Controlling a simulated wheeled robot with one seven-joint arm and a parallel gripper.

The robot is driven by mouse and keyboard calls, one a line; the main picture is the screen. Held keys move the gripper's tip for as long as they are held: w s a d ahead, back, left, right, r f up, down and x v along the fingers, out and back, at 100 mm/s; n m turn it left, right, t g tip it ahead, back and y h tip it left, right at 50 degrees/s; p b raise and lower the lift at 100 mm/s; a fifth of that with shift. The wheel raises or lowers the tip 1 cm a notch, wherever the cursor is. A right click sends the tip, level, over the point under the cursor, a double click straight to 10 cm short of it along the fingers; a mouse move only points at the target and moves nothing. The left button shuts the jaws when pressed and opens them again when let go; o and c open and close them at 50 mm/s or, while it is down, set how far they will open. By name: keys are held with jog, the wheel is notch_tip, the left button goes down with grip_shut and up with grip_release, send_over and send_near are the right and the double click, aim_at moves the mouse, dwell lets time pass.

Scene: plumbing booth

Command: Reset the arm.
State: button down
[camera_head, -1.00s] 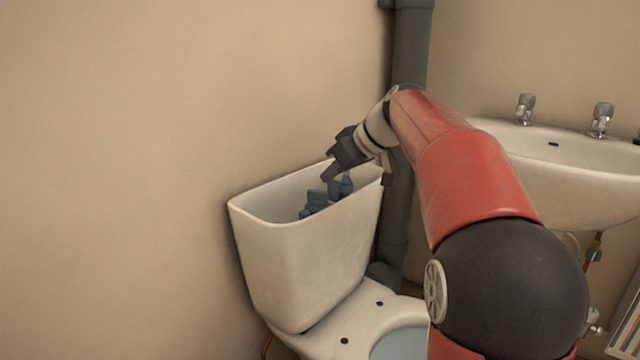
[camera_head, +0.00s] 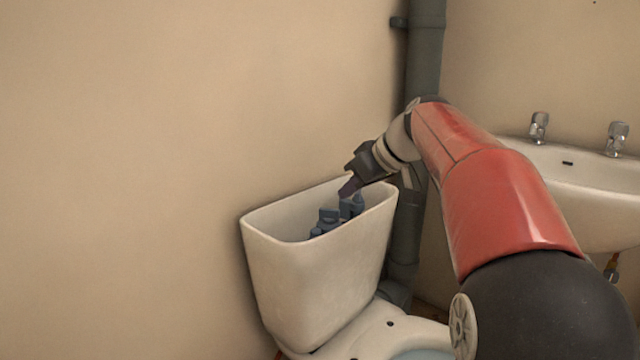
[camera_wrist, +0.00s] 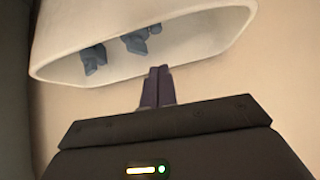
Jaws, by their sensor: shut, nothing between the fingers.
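My red arm reaches from the lower right toward the open toilet cistern, and my gripper (camera_head: 347,190) is over the cistern's opening near its back right part. In the wrist view my gripper (camera_wrist: 158,72) has its two dark fingers shut together with nothing between them. The fingertips appear near the rim of the white cistern (camera_wrist: 175,68), and I cannot tell whether they touch it. In the head view the lidless cistern (camera_head: 310,285) stands against the wall.
Blue-grey fittings (camera_head: 328,216) stand inside the cistern. The toilet bowl (camera_head: 365,335) is below it. A grey vertical pipe (camera_head: 424,70) runs behind my arm. A white basin (camera_head: 580,185) with two taps is at the right. The wall side at left is clear.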

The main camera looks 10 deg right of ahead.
jog(key=s+a+f+m+g+h+p, duration=0.1)
jog(key=s+a+f+m+p, duration=0.1)
jog(key=s, duration=0.6)
jog(key=s+a+f+m+h+p, duration=0.1)
jog(key=s+a+m+h+p, duration=0.1)
jog(key=s, duration=0.6)
jog(key=s+f+m+h+p, duration=0.2)
jog(key=s+f, duration=0.8)
jog(key=s, duration=0.4)
jog(key=shift+d+m, duration=0.25)
jog(key=shift+m, duration=0.05)
dwell(1.7)
